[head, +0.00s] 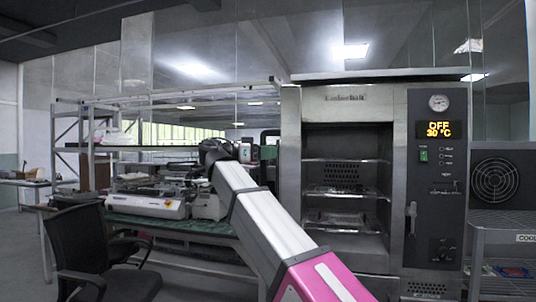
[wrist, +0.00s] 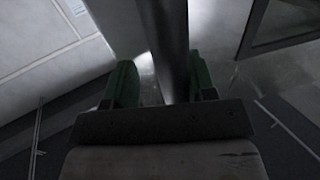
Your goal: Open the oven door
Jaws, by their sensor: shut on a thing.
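The grey metal oven (head: 347,92) stands right of centre in the head view. Its front is open, showing the dark chamber (head: 347,145) with wire shelves inside. The open door is hard to make out. My gripper (head: 243,152) is left of the oven opening, at the end of my arm. In the wrist view my gripper (wrist: 165,85) has its green fingers on both sides of a dark upright bar (wrist: 166,35), and is shut on it. The bar looks like the door handle; its ends are hidden.
The oven's right panel (head: 435,170) has a gauge, a display reading OFF 30 °C and a latch (head: 411,218). A black chair (head: 85,250) and a green-topped bench (head: 175,222) with machines stand left. A metal rack (head: 500,230) stands right.

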